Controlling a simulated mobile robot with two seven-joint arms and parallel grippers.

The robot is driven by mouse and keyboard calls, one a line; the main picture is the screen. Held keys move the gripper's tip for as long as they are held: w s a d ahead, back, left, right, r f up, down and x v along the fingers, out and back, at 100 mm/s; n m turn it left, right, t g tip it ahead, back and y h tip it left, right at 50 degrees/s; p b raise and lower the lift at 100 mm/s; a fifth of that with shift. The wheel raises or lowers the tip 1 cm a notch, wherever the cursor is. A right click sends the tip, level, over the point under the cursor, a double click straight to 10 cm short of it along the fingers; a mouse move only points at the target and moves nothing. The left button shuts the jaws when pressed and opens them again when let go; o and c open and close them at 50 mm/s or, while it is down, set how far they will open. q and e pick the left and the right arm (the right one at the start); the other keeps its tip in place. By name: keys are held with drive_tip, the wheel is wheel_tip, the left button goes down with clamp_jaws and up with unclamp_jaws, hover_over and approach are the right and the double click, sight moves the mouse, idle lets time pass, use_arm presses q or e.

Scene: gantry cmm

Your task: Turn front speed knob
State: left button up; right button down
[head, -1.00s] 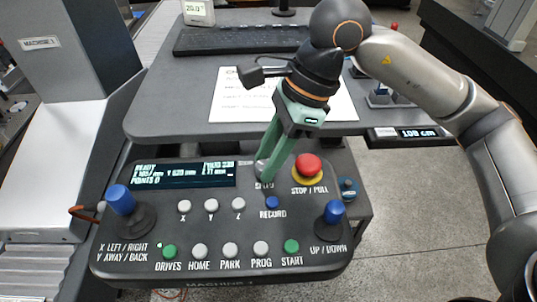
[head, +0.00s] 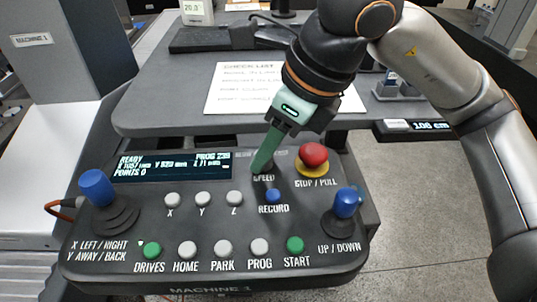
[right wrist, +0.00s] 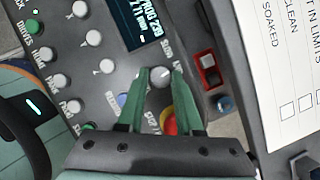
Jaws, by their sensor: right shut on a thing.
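The front speed knob (right wrist: 160,77) is a small grey round knob on the control panel, labelled SPEED. In the right wrist view it sits between the two green fingers of my right gripper (right wrist: 161,76), which is shut on it. In the head view the right gripper (head: 262,168) reaches down to the knob from the upper right, and its fingers hide most of the knob. The dark control panel (head: 120,225) has a lit display (head: 172,166) reading READY, left of the knob. My left gripper is not in view.
The red stop button (head: 313,155) stands close to the right of the fingers. The blue record button (head: 273,196) is just below. Blue joysticks stand at left (head: 97,187) and right (head: 346,203). A paper checklist (head: 232,88) lies on the table behind.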

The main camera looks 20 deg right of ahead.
drive_tip(key=shift+m+t+h+b, duration=0.3)
drive_tip(key=shift+m+b, duration=0.2)
drive_tip(key=shift+m, duration=0.5)
drive_tip(key=c, duration=0.6)
unclamp_jaws()
drive_tip(key=v, duration=0.6)
drive_tip(key=p+v, duration=0.1)
drive_tip(key=v, duration=0.5)
drive_tip(key=shift+s+a+r, duration=0.1)
drive_tip(key=shift+r, duration=0.25)
drive_tip(key=shift+s+f, duration=0.1)
